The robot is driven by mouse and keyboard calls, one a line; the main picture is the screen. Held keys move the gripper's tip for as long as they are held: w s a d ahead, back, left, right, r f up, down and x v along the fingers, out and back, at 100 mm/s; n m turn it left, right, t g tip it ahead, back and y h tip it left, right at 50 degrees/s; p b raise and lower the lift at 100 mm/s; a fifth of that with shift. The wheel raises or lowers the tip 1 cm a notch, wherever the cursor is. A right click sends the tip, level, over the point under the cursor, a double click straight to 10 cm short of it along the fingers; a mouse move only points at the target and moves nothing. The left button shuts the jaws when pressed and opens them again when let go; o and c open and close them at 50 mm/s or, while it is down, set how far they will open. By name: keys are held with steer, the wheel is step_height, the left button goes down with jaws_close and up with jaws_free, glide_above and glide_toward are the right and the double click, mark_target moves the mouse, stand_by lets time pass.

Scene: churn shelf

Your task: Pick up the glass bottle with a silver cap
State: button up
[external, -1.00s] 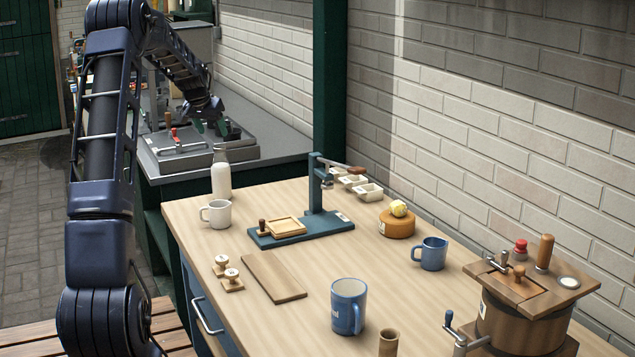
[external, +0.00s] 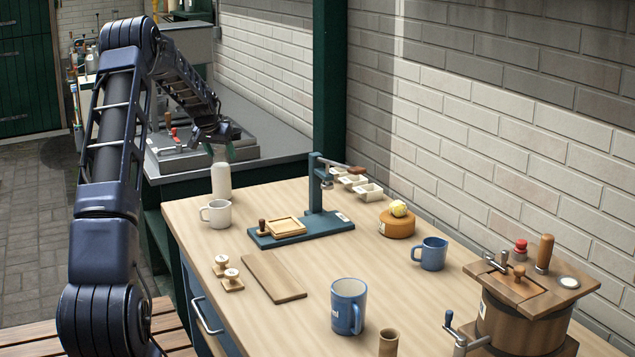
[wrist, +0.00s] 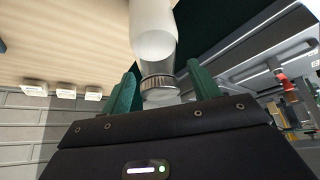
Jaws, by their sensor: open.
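The glass bottle (external: 221,181) stands upright at the far left corner of the wooden table, with a whitish body. In the wrist view its whitish body (wrist: 152,25) leads down to a clear neck and a silver cap (wrist: 159,88). My gripper (external: 217,151) is at the top of the bottle in the external view. In the wrist view its green fingers (wrist: 164,88) are apart, one on either side of the cap and neck, with gaps visible. My gripper is open and holds nothing.
A white mug (external: 217,213) stands close in front of the bottle. A blue press stand (external: 310,228) is to its right. Behind is a grey counter with a grey tray (external: 170,160). A brick wall (external: 500,120) bounds the right side.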

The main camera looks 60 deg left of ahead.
steer(key=shift+w+a+f, duration=0.2)
steer(key=shift+f, duration=0.3)
steer(key=shift+c, duration=0.2)
jaws_close()
